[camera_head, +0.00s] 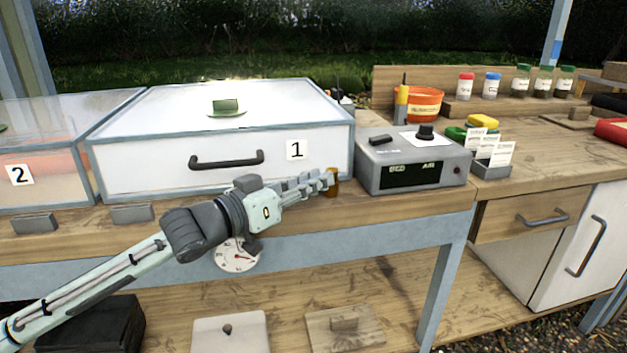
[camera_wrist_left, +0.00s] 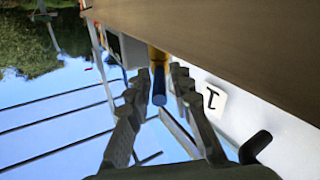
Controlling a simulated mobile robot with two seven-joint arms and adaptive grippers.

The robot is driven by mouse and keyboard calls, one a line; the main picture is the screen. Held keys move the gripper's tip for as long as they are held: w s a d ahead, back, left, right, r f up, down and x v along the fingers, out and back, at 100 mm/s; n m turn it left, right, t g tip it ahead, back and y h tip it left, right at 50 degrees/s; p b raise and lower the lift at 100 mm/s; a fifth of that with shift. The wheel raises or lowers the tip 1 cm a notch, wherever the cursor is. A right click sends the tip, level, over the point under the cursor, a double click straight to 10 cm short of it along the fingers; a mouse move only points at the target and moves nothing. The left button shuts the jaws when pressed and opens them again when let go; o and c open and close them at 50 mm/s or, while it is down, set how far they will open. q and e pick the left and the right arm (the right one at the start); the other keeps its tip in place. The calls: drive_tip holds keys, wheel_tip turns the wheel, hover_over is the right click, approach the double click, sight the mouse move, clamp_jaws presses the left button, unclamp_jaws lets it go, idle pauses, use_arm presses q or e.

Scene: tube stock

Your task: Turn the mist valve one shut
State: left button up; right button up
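Mist valve one shows in the left wrist view as a brass body with a blue handle (camera_wrist_left: 159,92). In the head view only a small brass-brown part of the valve (camera_head: 333,183) shows, at the front right corner of the box marked 1 (camera_head: 130,176). My left gripper (camera_head: 326,180) reaches this spot from the left. In the left wrist view its two fingers (camera_wrist_left: 161,78) are apart, one on each side of the blue handle. I cannot tell whether either finger touches it. My right gripper is not in view.
A grey control box (camera_head: 415,163) with a black knob stands close right of the valve. The box's dark handle (camera_head: 227,160) is behind my left gripper. A round dial (camera_head: 237,256) hangs below the bench edge. A box marked 2 (camera_head: 62,180) stands left.

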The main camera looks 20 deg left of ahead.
use_arm(q)
drive_tip(key=shift+o, duration=0.7)
drive_tip(key=v, duration=1.2)
drive_tip(key=shift+c, duration=0.6)
